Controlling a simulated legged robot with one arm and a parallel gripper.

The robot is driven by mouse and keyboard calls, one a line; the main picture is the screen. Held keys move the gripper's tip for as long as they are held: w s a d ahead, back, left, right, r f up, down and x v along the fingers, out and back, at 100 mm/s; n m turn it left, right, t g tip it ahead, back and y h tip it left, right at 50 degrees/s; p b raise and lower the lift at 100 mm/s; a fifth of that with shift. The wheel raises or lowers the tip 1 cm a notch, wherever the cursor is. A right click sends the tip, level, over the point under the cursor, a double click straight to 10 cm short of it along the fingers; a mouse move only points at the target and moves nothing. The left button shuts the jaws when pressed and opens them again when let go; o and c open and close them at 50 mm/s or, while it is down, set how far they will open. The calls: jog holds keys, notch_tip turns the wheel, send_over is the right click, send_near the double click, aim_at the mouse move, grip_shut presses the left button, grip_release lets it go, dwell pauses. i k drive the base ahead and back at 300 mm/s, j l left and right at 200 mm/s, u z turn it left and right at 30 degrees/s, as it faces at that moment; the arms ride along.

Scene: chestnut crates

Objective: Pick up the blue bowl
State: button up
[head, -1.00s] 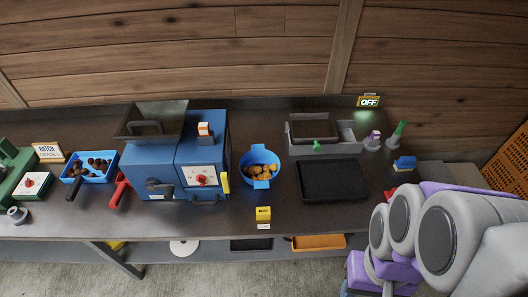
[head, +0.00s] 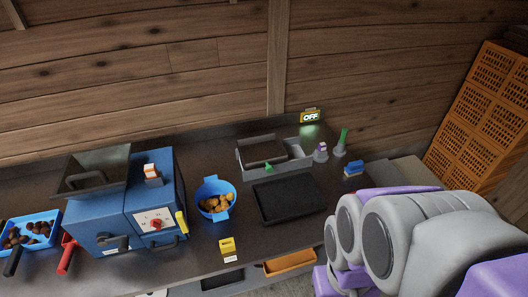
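The blue bowl (head: 227,187) stands upright on the dark counter, just right of the blue machine. It has handle tabs at its near and far sides and holds several brown chestnuts (head: 214,205). My arm, grey and purple, fills the lower right of the head view, well to the right of the bowl. My gripper's fingers cannot be made out in this view. Nothing covers the bowl.
The blue machine (head: 95,218) with a dial stands close on the bowl's left. A black tray (head: 288,198) lies to its right, a grey box (head: 305,158) behind that. A yellow block (head: 227,245) sits near the counter's front edge. Orange crates (head: 485,110) are stacked far right.

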aim_at(216, 199)
jog(key=z, duration=0.8)
jog(key=k+j+z, duration=0.1)
jog(key=j+z, duration=0.3)
jog(key=k+j+z, duration=0.15)
jog(key=j+z, duration=0.2)
jog(key=k+j+z, duration=0.2)
jog(key=j+z, duration=0.2)
jog(key=k+j+z, duration=0.45)
jog(key=k+j, duration=0.35)
jog(key=k, duration=0.1)
